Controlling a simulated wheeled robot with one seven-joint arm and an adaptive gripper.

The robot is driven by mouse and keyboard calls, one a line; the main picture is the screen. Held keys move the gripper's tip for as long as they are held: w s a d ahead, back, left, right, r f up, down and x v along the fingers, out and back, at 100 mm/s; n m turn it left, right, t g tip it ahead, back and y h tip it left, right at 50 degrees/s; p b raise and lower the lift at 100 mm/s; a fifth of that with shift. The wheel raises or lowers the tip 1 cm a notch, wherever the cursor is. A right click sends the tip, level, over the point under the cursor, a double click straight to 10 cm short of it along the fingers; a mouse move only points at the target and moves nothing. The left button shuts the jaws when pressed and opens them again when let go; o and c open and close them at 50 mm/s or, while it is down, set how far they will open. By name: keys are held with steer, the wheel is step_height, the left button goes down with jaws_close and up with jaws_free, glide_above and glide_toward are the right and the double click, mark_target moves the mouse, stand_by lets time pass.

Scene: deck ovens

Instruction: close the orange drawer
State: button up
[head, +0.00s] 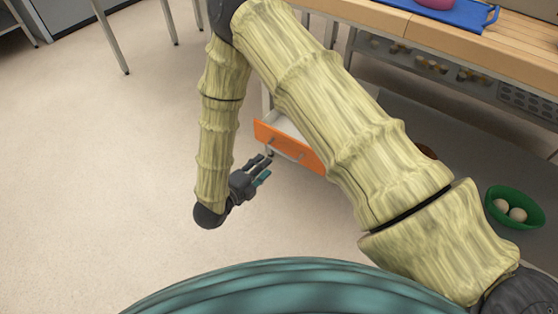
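The orange drawer (289,146) is pulled out from under the wooden-topped table, with its orange front facing the lower left. Part of its pale inside shows behind the front. My arm covers the right end of the drawer. My gripper (265,171) is just in front of and below the left part of the drawer front, with its fingers pointing up and right toward it. Its fingers look spread apart with nothing between them. I cannot tell whether a fingertip touches the drawer front.
The wooden table (450,38) holds a blue tray (467,15) with a pink item on it. A green bowl (529,221) with pale round items is at the right. Metal legs stand at the upper left. The floor left of my gripper is clear.

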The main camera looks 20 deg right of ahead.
mark_target(279, 152)
steer(key=shift+m, duration=0.4)
steer(key=b+x, duration=0.3)
steer(key=x, duration=0.7)
steer(key=shift+w+d, duration=0.15)
steer(key=shift+c, duration=0.2)
jaws_close()
